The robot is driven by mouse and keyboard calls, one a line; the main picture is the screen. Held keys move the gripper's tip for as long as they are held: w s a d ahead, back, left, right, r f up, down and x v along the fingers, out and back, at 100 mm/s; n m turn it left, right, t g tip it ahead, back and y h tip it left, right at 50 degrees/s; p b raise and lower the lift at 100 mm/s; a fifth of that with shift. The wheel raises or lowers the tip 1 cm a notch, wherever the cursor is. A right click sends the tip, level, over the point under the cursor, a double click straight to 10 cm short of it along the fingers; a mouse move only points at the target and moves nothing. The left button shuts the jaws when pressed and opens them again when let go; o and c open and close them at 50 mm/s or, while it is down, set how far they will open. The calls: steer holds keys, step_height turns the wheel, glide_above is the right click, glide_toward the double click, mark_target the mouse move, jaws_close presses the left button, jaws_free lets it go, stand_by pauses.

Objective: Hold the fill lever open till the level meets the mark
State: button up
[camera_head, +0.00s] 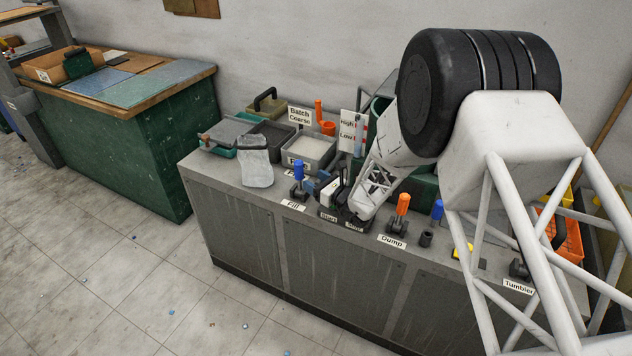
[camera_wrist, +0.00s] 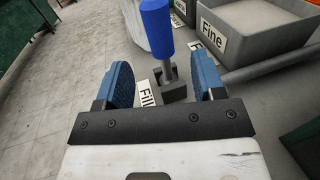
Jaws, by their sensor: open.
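The fill lever has a blue grip (camera_head: 298,170) on a dark base, behind the Fill label (camera_head: 293,206) on the grey cabinet top. In the wrist view the blue lever (camera_wrist: 157,25) stands upright ahead, in line with the gap between my fingers. My gripper (camera_wrist: 161,78) is open and empty, with blue pads on both sides. In the head view my gripper (camera_head: 320,184) is just right of the lever, apart from it. The level gauge sign (camera_head: 348,131) reads High and Low, with a narrow tube beside it; its level is too small to read.
A grey bin marked Fine (camera_wrist: 262,35) stands right of the lever in the wrist view. A pale sack (camera_head: 256,165) stands left of the lever. The orange Dump lever (camera_head: 402,205) and another blue lever (camera_head: 437,211) stand to the right. Start and stop buttons sit under my arm.

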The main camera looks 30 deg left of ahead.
mark_target(302, 173)
steer(key=shift+a, duration=0.1)
steer(key=shift+x, duration=3.85)
steer(key=c, duration=1)
steer(key=shift+s+f+n+y, duration=0.25)
steer(key=shift+s+n, duration=0.65)
steer(key=shift+n, duration=0.25)
steer(key=shift+s+f+n+y, duration=0.3)
steer(key=shift+s+n, duration=0.6)
steer(key=shift+n, duration=0.3)
steer(key=shift+s+f+n+y, duration=0.25)
steer(key=shift+s+n, duration=0.7)
steer(key=shift+n, duration=0.2)
steer(key=shift+c, duration=0.2)
